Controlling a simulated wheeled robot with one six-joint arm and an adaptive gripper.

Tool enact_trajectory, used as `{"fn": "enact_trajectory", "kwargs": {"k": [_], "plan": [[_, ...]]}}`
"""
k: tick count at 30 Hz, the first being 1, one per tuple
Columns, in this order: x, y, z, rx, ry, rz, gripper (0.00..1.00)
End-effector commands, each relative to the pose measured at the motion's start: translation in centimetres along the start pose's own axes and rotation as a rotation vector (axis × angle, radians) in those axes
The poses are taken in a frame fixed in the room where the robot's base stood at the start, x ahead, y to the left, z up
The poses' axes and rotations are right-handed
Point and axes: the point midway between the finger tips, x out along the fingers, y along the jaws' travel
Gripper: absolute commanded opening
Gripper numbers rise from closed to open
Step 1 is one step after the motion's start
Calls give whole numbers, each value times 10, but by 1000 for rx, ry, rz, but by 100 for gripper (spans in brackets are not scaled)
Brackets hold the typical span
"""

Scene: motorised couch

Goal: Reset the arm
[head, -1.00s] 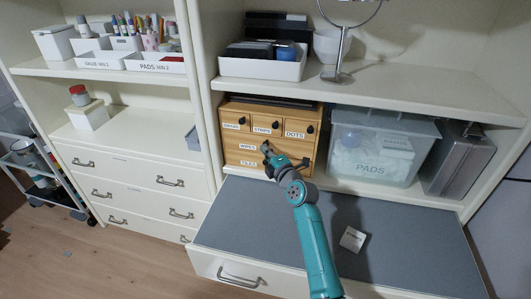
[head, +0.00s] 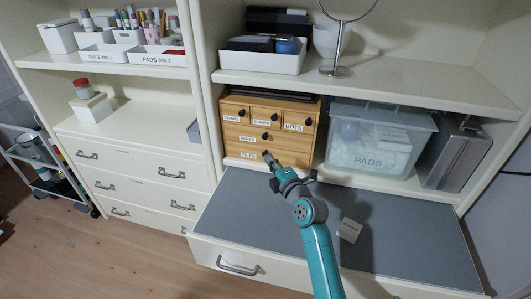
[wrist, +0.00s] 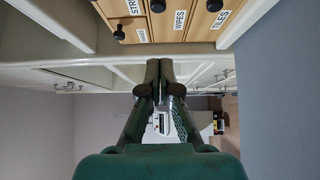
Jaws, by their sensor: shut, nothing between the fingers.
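My gripper (head: 269,157) is in front of the lower part of the small wooden drawer box (head: 231,140), above the grey pull-out surface (head: 405,240). Its fingers are shut with nothing between them. In the wrist view the gripper (wrist: 159,64) points away with its fingertips together, and the drawer box (wrist: 160,30) shows at the top with its labels turned sideways. The box's drawers look closed. The gripper hides part of the lowest drawer, labelled TILES.
A clear PADS bin (head: 368,150) and a grey metal case (head: 455,155) stand right of the drawer box. A small pale labelled item (head: 350,230) lies on the grey surface. A round mirror on a stand (head: 335,68) and a white tray (head: 262,60) sit on the shelf above.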

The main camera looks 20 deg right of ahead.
Motion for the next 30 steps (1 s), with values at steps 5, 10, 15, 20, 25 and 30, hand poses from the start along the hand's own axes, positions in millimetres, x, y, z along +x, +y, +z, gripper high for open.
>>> {"fn": "enact_trajectory", "kwargs": {"k": [5,10,15,20,25,30], "plan": [[-23,0,0,0,0,0,0],[-32,0,0,-1,0,0,0],[-35,-3,-2,8,-1,-3,0],[-60,-30,-11,89,-18,-26,0],[-113,-75,-27,257,-59,-60,0],[-172,-110,-44,426,-102,-84,0]]}}
